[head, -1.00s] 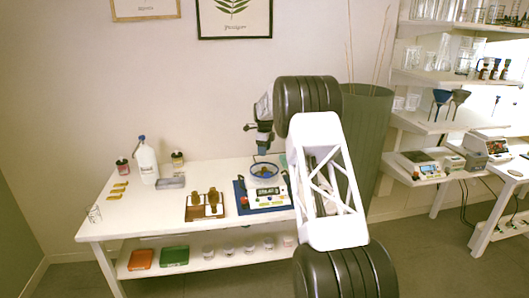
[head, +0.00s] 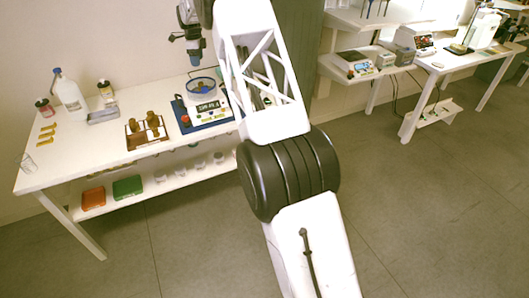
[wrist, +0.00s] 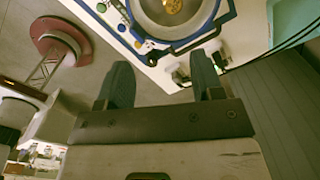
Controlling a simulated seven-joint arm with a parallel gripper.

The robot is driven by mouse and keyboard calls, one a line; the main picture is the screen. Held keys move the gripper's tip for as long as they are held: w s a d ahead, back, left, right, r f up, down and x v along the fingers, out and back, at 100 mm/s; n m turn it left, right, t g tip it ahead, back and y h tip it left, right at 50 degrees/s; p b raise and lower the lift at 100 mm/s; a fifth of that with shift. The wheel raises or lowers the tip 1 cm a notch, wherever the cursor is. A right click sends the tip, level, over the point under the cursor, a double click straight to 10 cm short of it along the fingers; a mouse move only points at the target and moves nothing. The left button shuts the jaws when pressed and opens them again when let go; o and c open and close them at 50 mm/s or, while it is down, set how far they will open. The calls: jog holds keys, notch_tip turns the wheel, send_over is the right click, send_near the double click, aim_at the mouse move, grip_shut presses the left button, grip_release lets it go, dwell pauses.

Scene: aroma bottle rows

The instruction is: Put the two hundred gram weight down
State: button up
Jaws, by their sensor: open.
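A round brass weight (wrist: 173,5) lies in the pan of the balance at the top of the wrist view; its marking is not readable. The balance (head: 213,117), blue and white with a display and a blue-rimmed pan (head: 203,86), stands at the right of the table. My gripper (head: 195,60) is just above the pan in the head view. In the wrist view my gripper (wrist: 161,68) has its two dark fingers apart with nothing between them, clear of the weight.
A wooden tray with brass weights (head: 146,131) stands left of the balance. A white jug (head: 70,97), small jars, yellow pieces (head: 46,133) and a glass beaker (head: 28,163) are farther left. The table front (head: 85,165) is clear. Shelves stand right.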

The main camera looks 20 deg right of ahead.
jog(key=s+a+r+n, duration=0.1)
jog(key=s+r+n, duration=0.3)
jog(key=s+r, duration=0.55)
jog(key=s+a+r+n+t, duration=0.1)
jog(key=s+r+n, duration=0.3)
jog(key=s, duration=1.1)
jog(key=s+a+r+n, duration=0.1)
jog(key=s+r+n, duration=0.2)
jog(key=s+r, duration=0.75)
jog(key=s+f+n, duration=0.3)
jog(key=s+n, duration=0.1)
jog(key=s, duration=1)
jog(key=s+a+f+n+t, duration=0.1)
jog(key=s+f+n, duration=0.3)
jog(key=s, duration=1.1)
jog(key=s+f+n, duration=0.3)
jog(key=s+f, duration=0.1)
jog(key=s, duration=1.1)
jog(key=shift+s+a+n, duration=0.15)
jog(key=shift+a+n, duration=0.1)
jog(key=shift+n, duration=0.15)
